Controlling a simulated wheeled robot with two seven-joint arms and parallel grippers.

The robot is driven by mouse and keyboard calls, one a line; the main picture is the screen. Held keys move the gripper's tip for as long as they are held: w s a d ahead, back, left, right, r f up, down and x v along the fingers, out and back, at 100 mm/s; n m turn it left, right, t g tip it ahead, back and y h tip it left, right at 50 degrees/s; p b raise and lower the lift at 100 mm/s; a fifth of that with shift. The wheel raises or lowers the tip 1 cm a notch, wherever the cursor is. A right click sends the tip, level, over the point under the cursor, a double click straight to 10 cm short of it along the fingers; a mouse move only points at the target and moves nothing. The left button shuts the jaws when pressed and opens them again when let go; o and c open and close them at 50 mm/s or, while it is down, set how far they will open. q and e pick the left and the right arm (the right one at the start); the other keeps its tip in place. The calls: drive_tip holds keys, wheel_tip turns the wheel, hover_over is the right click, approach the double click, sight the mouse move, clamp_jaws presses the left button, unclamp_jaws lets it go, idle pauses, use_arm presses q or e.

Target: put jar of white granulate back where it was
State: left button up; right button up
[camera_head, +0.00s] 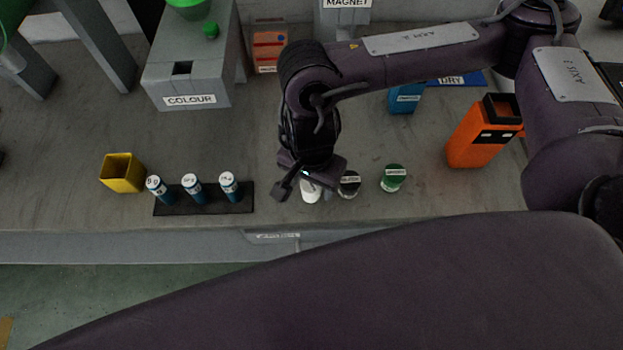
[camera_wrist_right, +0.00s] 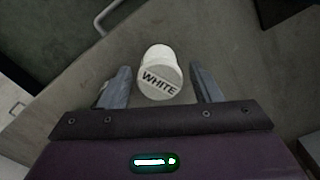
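The white jar (camera_head: 310,193), with a lid labelled WHITE, stands on the grey bench near its front edge. My right gripper (camera_head: 308,186) is just above it and partly hides it in the head view. In the right wrist view the jar (camera_wrist_right: 159,75) shows beyond and between the two fingers of the gripper (camera_wrist_right: 161,88). There is a gap on each side, so the fingers are open and not touching it. My left gripper is not in view.
A black-lidded jar (camera_head: 349,185) stands close right of the white jar, then a green-lidded jar (camera_head: 394,178). Left is a dark rack (camera_head: 175,207) with 3 blue tubes and a yellow box (camera_head: 122,173). An orange container (camera_head: 483,133) and a blue one (camera_head: 404,98) stand farther back.

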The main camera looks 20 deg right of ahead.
drive_tip(key=shift+r, duration=0.45)
wheel_tip(320, 180, up, 12)
drive_tip(key=shift+f+p, duration=0.25)
drive_tip(key=shift+p, duration=0.15)
idle(0.5)
